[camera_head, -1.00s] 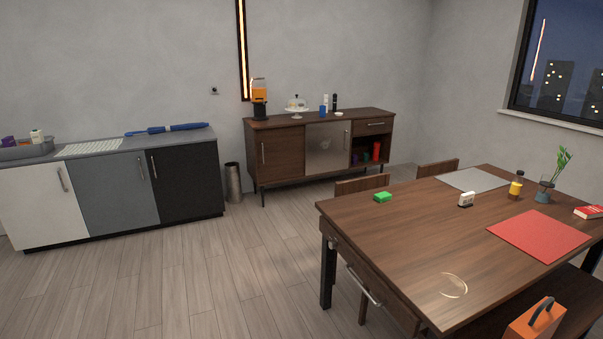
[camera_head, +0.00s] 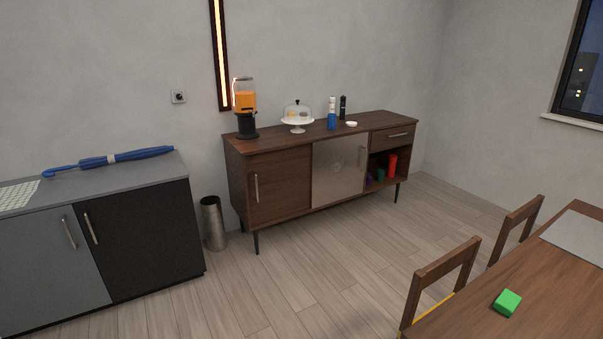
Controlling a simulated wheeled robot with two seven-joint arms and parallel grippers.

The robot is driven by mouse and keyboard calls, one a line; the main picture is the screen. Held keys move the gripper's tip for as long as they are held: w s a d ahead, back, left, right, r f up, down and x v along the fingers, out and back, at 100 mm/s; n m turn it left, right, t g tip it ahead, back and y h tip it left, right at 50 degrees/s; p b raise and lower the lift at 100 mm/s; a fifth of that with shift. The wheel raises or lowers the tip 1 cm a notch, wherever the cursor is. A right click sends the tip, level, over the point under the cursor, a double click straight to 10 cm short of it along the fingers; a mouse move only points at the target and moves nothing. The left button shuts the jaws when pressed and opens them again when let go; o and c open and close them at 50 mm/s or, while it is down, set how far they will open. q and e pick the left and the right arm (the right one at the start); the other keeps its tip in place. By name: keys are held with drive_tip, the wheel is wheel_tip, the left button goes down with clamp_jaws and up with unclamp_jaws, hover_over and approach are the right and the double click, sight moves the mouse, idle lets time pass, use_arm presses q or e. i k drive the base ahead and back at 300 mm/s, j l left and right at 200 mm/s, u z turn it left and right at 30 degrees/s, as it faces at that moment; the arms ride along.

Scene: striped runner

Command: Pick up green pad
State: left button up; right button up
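The green pad (camera_head: 507,302) is a small bright green block. It lies flat on the wooden dining table (camera_head: 560,275) at the lower right of the head view, close to the table's edge by a chair. Nothing covers it. Neither of my grippers shows in the head view.
Two wooden chairs (camera_head: 441,276) (camera_head: 519,228) stand along the table's far side. A grey placemat (camera_head: 577,240) lies on the table. A sideboard (camera_head: 280,186), a metal bin (camera_head: 213,223) and a counter (camera_head: 110,195) line the wall. The floor (camera_head: 330,270) between is clear.

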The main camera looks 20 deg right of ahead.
sight(507, 303)
drive_tip(key=i+z, duration=0.25)
drive_tip(key=i, duration=0.45)
drive_tip(key=i+j+z, duration=0.1)
drive_tip(key=i+z, duration=0.2)
drive_tip(key=i, duration=0.4)
